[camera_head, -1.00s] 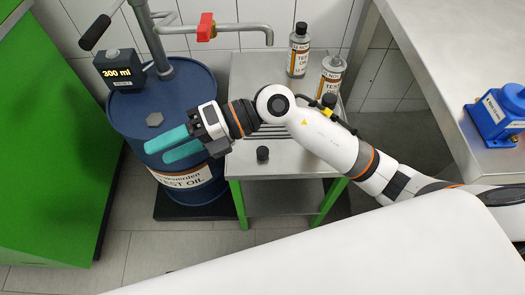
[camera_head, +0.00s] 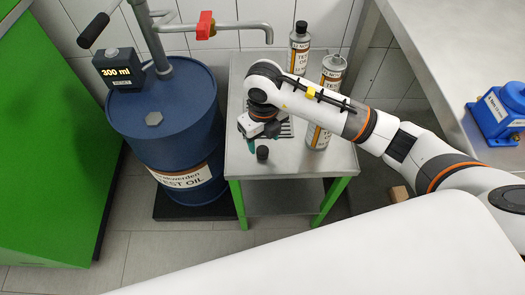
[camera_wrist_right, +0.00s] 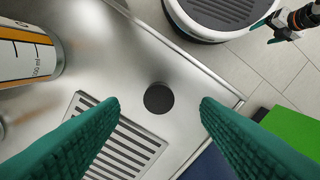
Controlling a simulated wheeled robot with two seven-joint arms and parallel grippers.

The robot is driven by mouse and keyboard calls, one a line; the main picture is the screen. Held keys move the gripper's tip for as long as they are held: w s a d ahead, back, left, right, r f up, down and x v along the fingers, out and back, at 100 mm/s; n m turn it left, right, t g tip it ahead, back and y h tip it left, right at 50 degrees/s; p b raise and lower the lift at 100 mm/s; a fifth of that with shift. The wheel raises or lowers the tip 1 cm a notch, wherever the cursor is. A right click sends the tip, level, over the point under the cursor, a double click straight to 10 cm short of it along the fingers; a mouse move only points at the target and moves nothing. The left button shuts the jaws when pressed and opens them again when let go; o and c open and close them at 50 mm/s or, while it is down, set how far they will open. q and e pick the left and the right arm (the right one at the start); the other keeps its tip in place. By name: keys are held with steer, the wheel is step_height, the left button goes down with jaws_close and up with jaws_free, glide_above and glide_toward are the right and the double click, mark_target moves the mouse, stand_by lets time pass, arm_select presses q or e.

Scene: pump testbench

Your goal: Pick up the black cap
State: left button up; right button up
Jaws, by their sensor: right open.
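The black cap (camera_head: 262,153) stands on the small metal table, towards its front edge. In the right wrist view the cap (camera_wrist_right: 158,98) shows as a dark disc centred between two teal fingers, with clear gaps on both sides. My right gripper (camera_head: 264,131) is open and empty, pointing down over the table just behind the cap in the head view. Its fingers are partly hidden by the wrist there. My left gripper (camera_wrist_right: 283,36) shows small at the top right of the right wrist view, away from the cap; its opening is unclear.
A slotted grate (camera_wrist_right: 122,140) lies beside the cap. The blue drum (camera_head: 170,130) stands left of the table (camera_head: 290,163).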

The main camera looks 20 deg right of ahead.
mark_target(262, 150)
steer(key=f, duration=0.5)
steer(key=shift+w, duration=0.4)
steer(key=shift+f+b, duration=0.3)
steer(key=shift+f, duration=0.15)
arm_select(q)
steer(key=shift+w+r, duration=0.6)
steer(key=shift+w, duration=0.15)
arm_select(e)
steer(key=c, duration=1)
